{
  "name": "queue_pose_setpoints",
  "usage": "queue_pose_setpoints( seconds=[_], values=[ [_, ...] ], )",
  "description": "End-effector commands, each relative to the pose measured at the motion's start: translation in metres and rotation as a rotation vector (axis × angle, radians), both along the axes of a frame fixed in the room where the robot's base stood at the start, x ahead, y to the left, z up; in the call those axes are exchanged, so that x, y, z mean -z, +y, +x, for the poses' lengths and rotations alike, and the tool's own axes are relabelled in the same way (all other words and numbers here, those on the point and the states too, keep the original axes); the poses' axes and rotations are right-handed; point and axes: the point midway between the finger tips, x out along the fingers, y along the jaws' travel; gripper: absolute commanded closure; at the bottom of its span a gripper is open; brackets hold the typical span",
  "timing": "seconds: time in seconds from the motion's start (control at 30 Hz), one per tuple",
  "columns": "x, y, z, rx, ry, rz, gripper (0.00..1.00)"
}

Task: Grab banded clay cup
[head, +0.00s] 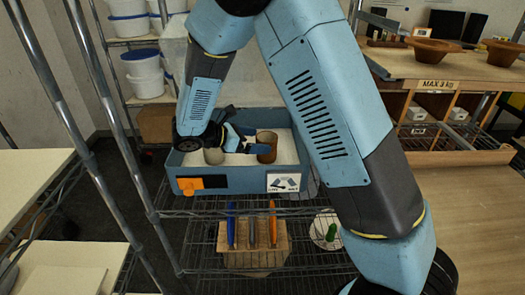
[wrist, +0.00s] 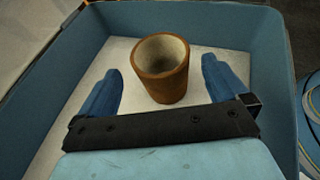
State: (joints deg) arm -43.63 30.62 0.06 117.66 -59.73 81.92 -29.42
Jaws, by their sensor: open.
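A brown clay cup (head: 267,147) stands upright at the right in the blue-walled bin (head: 236,180). In the wrist view the same brown cup (wrist: 160,84), pale inside, stands between my fingers, a little ahead of the palm. No clear band can be made out on it. My gripper (wrist: 162,68) is open, one finger on each side of the cup, with gaps showing. In the head view my gripper (head: 248,141) reaches into the bin from the left.
A wooden workbench (head: 440,68) with bowls is at the right. White buckets (head: 143,63) stand behind.

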Motion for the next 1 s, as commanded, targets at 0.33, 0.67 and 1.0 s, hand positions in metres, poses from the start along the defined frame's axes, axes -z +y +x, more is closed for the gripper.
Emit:
queue_pose_setpoints(
  seconds=[0.33,0.67,1.0],
  values=[
    [0.020,-0.036,0.012,0.002,0.000,-0.001,0.00],
    [0.022,-0.038,0.014,0.000,0.000,0.000,0.07],
    [0.022,-0.038,0.014,0.000,0.000,0.000,0.39]
  ],
)
